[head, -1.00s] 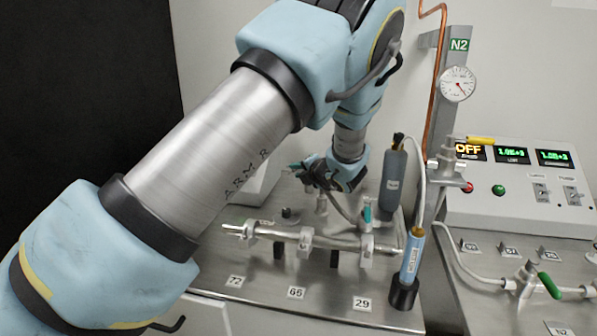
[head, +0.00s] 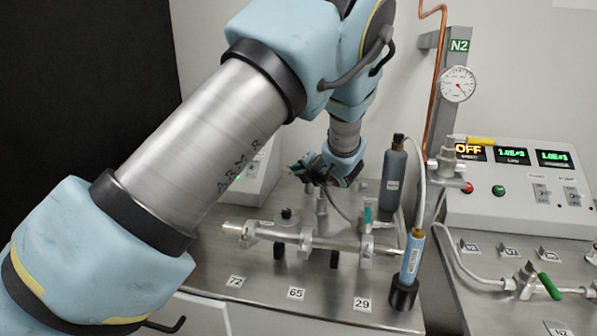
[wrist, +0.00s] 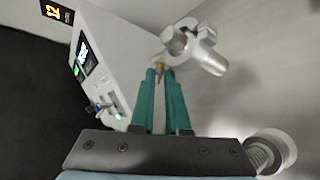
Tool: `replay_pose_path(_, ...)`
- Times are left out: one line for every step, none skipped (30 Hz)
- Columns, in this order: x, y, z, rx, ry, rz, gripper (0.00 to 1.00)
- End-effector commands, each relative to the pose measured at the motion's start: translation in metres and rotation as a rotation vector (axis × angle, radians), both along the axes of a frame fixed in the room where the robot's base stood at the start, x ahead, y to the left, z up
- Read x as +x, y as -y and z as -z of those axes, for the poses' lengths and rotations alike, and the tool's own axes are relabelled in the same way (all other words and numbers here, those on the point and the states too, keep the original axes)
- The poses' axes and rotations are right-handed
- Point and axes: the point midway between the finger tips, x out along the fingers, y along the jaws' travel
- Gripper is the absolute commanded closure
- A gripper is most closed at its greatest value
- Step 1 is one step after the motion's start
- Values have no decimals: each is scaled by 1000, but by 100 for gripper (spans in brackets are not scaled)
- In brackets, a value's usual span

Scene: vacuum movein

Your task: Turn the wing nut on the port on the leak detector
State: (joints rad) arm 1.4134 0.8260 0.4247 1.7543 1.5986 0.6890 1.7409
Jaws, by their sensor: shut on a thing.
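My gripper (wrist: 160,76) has its two green fingers close together, shut on a small brass-coloured piece, the wing nut (wrist: 160,66), on a silver clamp. The clamp (wrist: 207,60) sits around the port (wrist: 177,42) in the wrist view. The fingers hide most of the nut. The leak detector is a white box with a lit screen at the left of the wrist view (wrist: 98,72); in the head view it stands behind my arm (head: 262,178). There my gripper (head: 304,171) is small and dark beside the detector, and the nut cannot be made out.
A horizontal metal manifold (head: 310,240) runs across the bench in front of my gripper. A grey cylinder (head: 393,185) and a blue-labelled cylinder (head: 411,258) stand to the right. A control box (head: 520,185) with displays is farther right. Bare bench lies in front near the number labels.

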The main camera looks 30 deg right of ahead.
Motion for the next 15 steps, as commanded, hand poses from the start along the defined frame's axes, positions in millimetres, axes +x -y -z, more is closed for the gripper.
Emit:
replay_pose_path(0, 0, -2, -23, -20, 0, 100)
replay_pose_path(1, -1, -2, -37, -35, 0, 100)
replay_pose_path(1, -1, -3, -60, -54, -1, 100)
replay_pose_path(1, -1, -4, -77, -70, 0, 100)
replay_pose_path(2, -2, -4, -94, -87, 0, 100)
replay_pose_path(2, -2, -4, -119, -110, -1, 100)
replay_pose_path(3, -3, -5, -139, -129, -1, 100)
replay_pose_path(3, -3, -5, -159, -148, -2, 100)
replay_pose_path(4, -4, -5, -187, -173, -1, 100)
replay_pose_path(4, -4, -5, -209, -193, -2, 100)
replay_pose_path(5, -5, -5, -230, -212, -2, 100)
replay_pose_path(5, -5, -6, -257, -238, -2, 100)
replay_pose_path(6, -6, -5, -278, -258, -2, 100)
replay_pose_path(6, -6, -5, -298, -278, -2, 100)
replay_pose_path(7, -7, -6, -325, -302, -2, 100)
